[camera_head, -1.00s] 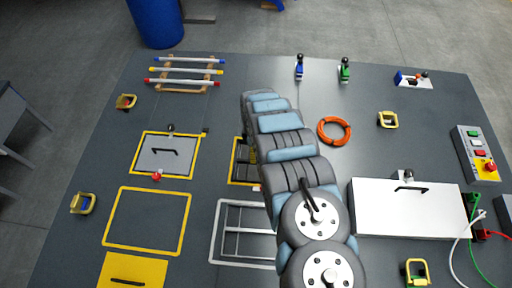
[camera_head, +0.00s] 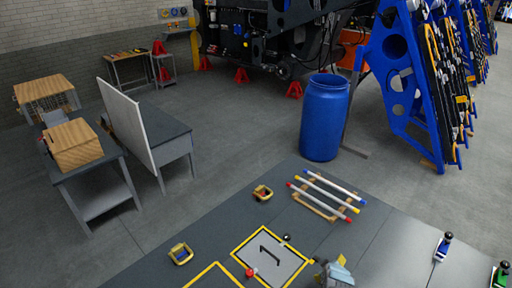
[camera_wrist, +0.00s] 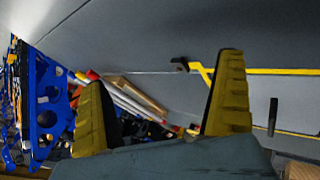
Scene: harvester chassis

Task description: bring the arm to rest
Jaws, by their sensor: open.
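My gripper (camera_wrist: 163,72) shows in the wrist view as two yellow ridged fingers, spread wide apart with nothing between them. A yellow-framed edge with a black knob (camera_wrist: 181,64) lies beyond the right finger.
Benches (camera_head: 95,180) stand at left. Open floor (camera_head: 230,150) lies between.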

